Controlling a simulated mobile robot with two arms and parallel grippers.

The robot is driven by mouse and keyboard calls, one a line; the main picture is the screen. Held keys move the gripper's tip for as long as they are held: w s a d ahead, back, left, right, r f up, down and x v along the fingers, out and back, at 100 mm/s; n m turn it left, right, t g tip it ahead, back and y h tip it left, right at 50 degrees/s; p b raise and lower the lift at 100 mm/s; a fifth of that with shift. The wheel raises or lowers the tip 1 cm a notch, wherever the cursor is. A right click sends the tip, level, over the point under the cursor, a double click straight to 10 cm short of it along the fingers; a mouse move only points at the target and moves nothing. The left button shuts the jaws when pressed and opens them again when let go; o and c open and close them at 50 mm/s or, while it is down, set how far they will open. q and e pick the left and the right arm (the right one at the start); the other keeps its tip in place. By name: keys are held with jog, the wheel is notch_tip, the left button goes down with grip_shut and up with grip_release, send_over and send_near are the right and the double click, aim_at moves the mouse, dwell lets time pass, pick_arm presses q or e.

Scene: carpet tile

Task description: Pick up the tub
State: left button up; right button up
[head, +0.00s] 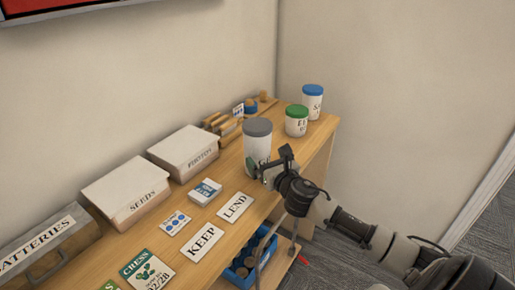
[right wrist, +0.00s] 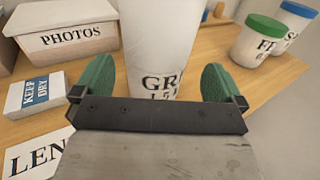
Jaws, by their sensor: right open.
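A white tub with a grey lid (head: 257,135) stands upright on the wooden shelf top. In the right wrist view its white body (right wrist: 158,35) shows large dark letters starting "GR", and its top is cut off. My right gripper (head: 270,172) is at the tub's near side. In the right wrist view the gripper's green fingers (right wrist: 158,80) are open, one to each side of the tub, with visible gaps. I cannot tell how far they reach around it. My left gripper is not in view.
A green-lidded tub (head: 297,122) and a blue-lidded tub (head: 312,103) stand farther right. Boxes marked PHOTOS (head: 187,153) and SEEDS (head: 130,193) stand left. KEEP (head: 201,243) and LEND (head: 235,207) cards lie in front. A blue crate (head: 240,270) sits below.

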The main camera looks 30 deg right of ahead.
jog(key=w, duration=0.4)
jog(key=shift+w+f+p, duration=0.2)
jog(key=shift+w+p, duration=0.1)
jog(key=shift+w, duration=0.1)
jog(key=c, duration=1.6)
jog(key=shift+d+r, duration=0.15)
jog(key=shift+r, duration=0.1)
jog(key=shift+c, duration=0.3)
jog(key=shift+r, duration=0.1)
